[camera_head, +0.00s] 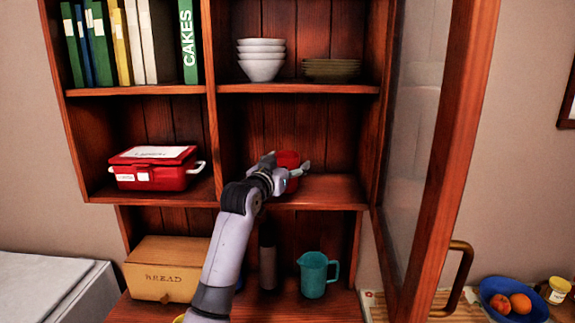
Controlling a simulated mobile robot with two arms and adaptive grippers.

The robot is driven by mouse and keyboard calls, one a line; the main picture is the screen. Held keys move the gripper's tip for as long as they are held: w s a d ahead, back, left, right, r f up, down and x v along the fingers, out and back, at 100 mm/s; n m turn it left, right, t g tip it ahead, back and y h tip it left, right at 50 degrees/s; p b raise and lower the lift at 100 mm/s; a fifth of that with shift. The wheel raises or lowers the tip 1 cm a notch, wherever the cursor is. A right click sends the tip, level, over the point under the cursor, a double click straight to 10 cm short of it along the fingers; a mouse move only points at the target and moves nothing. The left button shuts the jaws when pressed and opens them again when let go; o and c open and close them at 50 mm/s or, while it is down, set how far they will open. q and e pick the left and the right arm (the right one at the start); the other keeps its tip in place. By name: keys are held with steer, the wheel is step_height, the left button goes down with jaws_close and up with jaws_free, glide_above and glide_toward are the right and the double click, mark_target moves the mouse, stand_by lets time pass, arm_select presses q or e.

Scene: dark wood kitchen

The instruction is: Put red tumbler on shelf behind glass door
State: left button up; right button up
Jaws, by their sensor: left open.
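The red tumbler (288,160) stands on the lower right shelf (335,190) of the wooden cabinet, in the compartment behind the glass door. The glass door (418,120) is swung open to the right. My left gripper (290,172) is at the tumbler, with its fingers open around or beside it; the arm hides part of the tumbler, so contact cannot be told. My right gripper is out of view.
White bowls (261,60) and dark plates (331,69) sit on the shelf above. A red box (153,168) is in the left compartment. Below are a bread box (165,270), a teal jug (314,274) and a dark bottle (267,258). The shelf right of the tumbler is clear.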

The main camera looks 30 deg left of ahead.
arm_select(q)
steer(key=shift+s, duration=0.15)
steer(key=s+d+b, duration=0.2)
steer(key=s+b, duration=0.1)
steer(key=s, duration=0.8)
steer(key=shift+s, duration=0.3)
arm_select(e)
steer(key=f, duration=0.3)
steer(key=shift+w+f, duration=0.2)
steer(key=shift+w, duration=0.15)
arm_select(q)
steer(key=shift+r, duration=0.1)
